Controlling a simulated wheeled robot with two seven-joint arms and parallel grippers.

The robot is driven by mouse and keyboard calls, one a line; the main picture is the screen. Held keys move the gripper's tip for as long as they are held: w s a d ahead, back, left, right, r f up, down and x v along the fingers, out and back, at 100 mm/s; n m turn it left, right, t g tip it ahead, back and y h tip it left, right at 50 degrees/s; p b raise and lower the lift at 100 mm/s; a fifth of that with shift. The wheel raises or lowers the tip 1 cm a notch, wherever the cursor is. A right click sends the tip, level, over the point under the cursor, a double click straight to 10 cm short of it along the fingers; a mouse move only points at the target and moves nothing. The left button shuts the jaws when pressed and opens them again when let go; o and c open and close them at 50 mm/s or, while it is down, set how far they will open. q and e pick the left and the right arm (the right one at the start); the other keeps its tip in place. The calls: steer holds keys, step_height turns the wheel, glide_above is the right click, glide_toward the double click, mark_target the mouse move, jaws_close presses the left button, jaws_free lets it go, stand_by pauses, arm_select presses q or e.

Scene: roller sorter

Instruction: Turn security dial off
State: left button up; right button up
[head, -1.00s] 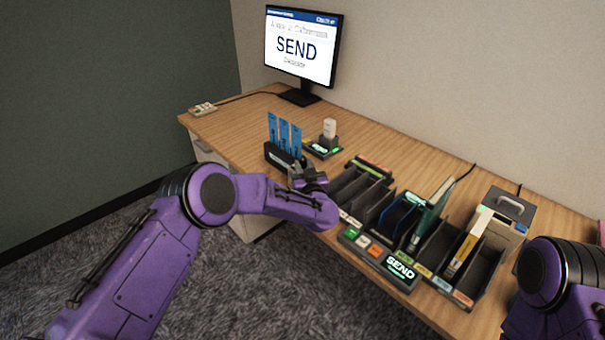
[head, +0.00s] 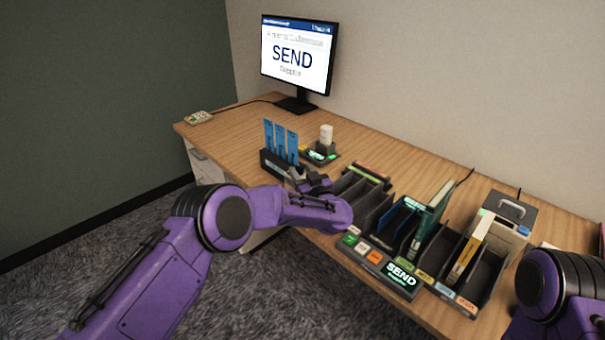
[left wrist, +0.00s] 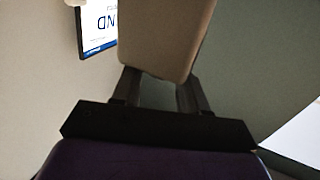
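I cannot make out a thing that is clearly the security dial. A white upright knob-like piece (head: 326,134) stands on a small dark base (head: 313,158) with a lit green display, behind the blue cards; I cannot tell if it is the dial. My left gripper (head: 308,179) is low at the desk's front edge, just right of the card holder, partly hidden by my forearm. In the left wrist view a large beige block (left wrist: 165,40) covers the fingertips; the visible finger parts are apart. I cannot tell whether they grip it. My right gripper is out of view.
A monitor (head: 297,58) reading SEND stands at the back. A card holder (head: 277,165) with blue cards is beside my left gripper. A sorter (head: 448,262) with a SEND panel (head: 398,275) fills the right side. A small button box (head: 198,118) lies far left.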

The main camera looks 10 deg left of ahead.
arm_select(q)
steer(key=shift+o, duration=0.3)
steer(key=b+v, duration=0.1)
steer(key=v, duration=0.9)
steer(key=shift+s+d, duration=0.15)
steer(key=shift+s, duration=0.05)
steer(key=s+a+f+m+g+h, duration=0.1)
steer(key=s+a+f+h, duration=0.2)
steer(key=f, duration=0.4)
steer(key=s+a+f+m+g, duration=0.1)
steer(key=s+a+f, duration=0.3)
steer(key=s+f, duration=0.25)
steer(key=s+a+f+m+h, duration=0.1)
steer(key=s+a+f+h, duration=0.2)
steer(key=f, duration=0.4)
steer(key=s+a+f+g, duration=0.3)
steer(key=s, duration=0.7)
steer(key=s+a+f+n+g+h, duration=0.1)
steer(key=s+a+f+g, duration=0.1)
steer(key=s, duration=0.8)
steer(key=s+a+f+n+g, duration=0.1)
steer(key=s+a+f+g, duration=0.2)
steer(key=s, duration=0.8)
steer(key=shift+a+f+g, duration=0.35)
steer(key=shift+a+g, duration=0.2)
steer(key=shift+g, duration=0.05)
steer(key=shift+s, duration=0.1)
